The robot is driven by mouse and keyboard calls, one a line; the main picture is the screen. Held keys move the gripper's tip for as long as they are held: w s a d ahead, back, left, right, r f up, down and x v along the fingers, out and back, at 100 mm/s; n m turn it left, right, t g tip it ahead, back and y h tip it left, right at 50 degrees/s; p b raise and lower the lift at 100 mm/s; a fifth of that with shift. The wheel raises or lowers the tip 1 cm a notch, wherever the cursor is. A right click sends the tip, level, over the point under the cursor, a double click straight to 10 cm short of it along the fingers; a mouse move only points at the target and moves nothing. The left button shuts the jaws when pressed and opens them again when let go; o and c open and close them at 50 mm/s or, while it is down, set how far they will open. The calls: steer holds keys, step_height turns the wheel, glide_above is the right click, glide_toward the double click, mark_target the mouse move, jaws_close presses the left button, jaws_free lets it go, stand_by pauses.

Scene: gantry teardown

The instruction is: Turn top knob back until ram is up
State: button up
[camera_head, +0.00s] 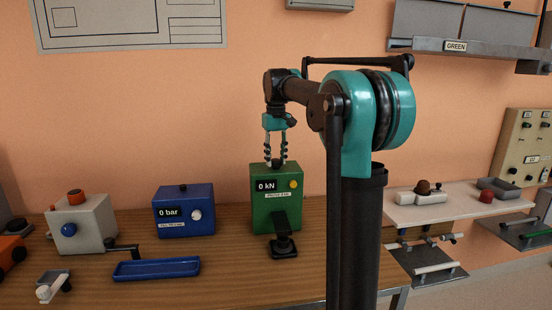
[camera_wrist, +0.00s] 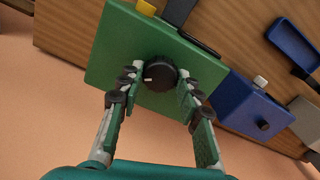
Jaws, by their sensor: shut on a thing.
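The green press box (camera_head: 277,182) stands on the wooden bench and its display reads 0 kN. Its black top knob (camera_wrist: 158,74) has a white mark, which points left in the wrist view. My gripper (camera_head: 276,158) comes down from above onto the knob; the fingers (camera_wrist: 157,84) are closed around it, one on each side. The black ram (camera_head: 280,221) is on the box's front, above a black base (camera_head: 284,246). A gap between ram and base is hard to make out. A yellow button (camera_head: 293,184) is on the front face.
A blue box (camera_head: 184,211) reading 0 bar stands to the left. To the right, a lower white table (camera_head: 450,206) holds small parts.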

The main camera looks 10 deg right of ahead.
mark_target(276, 160)
steer(key=n, duration=1.1)
steer(key=shift+n, duration=0.3)
stand_by(0.3)
steer(key=o, duration=1.2)
steer(key=shift+c, duration=0.2)
step_height(276, 160, up, 12)
